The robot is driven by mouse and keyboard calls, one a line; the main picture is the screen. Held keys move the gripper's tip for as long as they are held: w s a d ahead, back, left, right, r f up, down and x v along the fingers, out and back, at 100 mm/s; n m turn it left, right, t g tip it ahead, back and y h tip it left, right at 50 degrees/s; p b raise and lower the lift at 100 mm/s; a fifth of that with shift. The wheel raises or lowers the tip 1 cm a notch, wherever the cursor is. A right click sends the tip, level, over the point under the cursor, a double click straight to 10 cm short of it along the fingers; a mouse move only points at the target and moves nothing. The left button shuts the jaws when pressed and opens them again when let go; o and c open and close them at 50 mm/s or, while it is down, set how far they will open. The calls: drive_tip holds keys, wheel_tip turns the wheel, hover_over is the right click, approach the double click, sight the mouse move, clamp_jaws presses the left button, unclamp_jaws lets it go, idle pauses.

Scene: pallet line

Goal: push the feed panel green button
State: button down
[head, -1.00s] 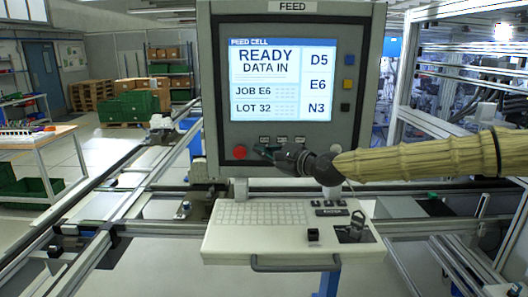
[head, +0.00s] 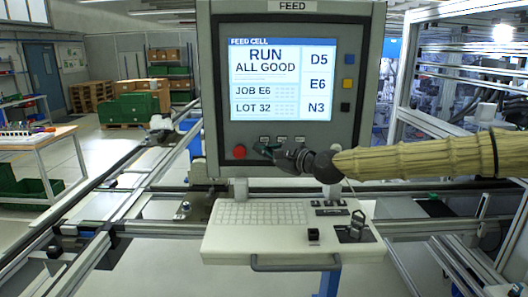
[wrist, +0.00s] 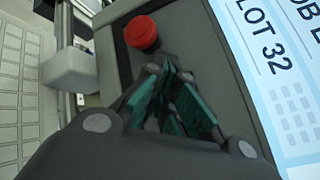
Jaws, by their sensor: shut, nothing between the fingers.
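The feed panel (head: 366,60) stands upright in front of me, with FEED on its top plate. Its screen (head: 282,95) reads RUN, ALL GOOD, JOB E6, LOT 32. My gripper (head: 262,149) is shut and empty, its tips at the lower panel face just right of the red button (head: 239,152). No green button can be made out; the gripper covers part of the row below the small labels. In the wrist view my green-padded fingers (wrist: 168,78) point at the panel face beside the red button (wrist: 141,32). I cannot tell whether the tips touch anything.
A white keyboard shelf (head: 225,245) with a front handle juts out below the panel. Blue (head: 349,59), yellow (head: 349,84) and black (head: 346,107) buttons line the panel's right side. Metal rails (head: 85,255) run at left. A table (head: 40,140) stands at far left.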

drive_tip(key=shift+s, duration=0.15)
idle(0.3)
drive_tip(key=shift+s, duration=0.7)
drive_tip(key=s, duration=0.5)
idle(0.3)
idle(0.5)
